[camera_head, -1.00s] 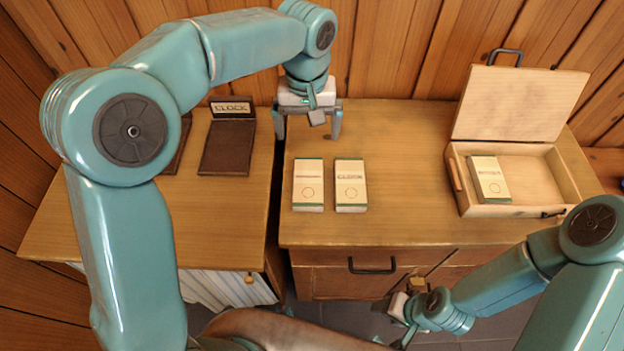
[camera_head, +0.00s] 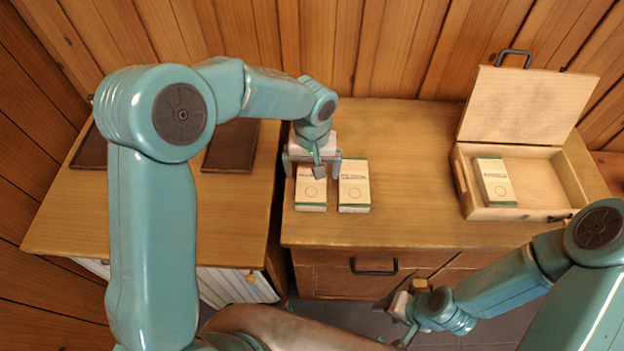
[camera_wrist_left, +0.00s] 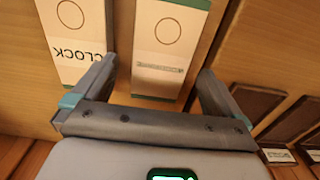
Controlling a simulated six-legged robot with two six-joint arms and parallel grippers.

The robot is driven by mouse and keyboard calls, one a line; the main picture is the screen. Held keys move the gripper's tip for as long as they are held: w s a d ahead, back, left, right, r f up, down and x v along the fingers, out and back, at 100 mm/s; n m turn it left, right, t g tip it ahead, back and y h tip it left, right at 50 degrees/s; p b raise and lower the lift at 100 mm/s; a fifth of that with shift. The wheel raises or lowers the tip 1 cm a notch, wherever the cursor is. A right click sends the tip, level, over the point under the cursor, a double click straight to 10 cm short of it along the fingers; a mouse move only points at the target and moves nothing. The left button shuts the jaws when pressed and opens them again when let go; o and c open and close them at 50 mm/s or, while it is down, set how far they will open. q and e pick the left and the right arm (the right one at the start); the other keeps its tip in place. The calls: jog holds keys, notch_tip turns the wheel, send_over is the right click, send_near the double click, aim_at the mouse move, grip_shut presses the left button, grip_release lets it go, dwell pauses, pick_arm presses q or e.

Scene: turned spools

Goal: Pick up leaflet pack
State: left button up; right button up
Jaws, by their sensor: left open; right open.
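Two cream leaflet packs with green ends lie side by side on the right-hand cabinet top. The left pack (camera_head: 311,195) has a label too small to read; the right pack (camera_head: 354,190) reads CLOCK in the wrist view (camera_wrist_left: 75,40). My left gripper (camera_head: 312,172) is open above the far end of the left pack, and its fingers lie to either side of that pack (camera_wrist_left: 168,45) in the wrist view. I cannot tell whether they touch it. My right gripper (camera_head: 393,306) is open and empty, low in front of the cabinet.
An open wooden box (camera_head: 530,185) with a raised lid (camera_head: 525,105) stands at the right, holding another pack (camera_head: 493,182). Dark brown holders (camera_head: 231,148) lie on the left table (camera_head: 225,215), partly behind my left arm. A gap separates the two tops. The middle of the cabinet is clear.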

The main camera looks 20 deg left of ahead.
aim_at(312, 182)
pick_arm(q)
jog(key=shift+f, duration=1.45)
jog(key=c, duration=1.1)
jog(key=shift+c, duration=0.2)
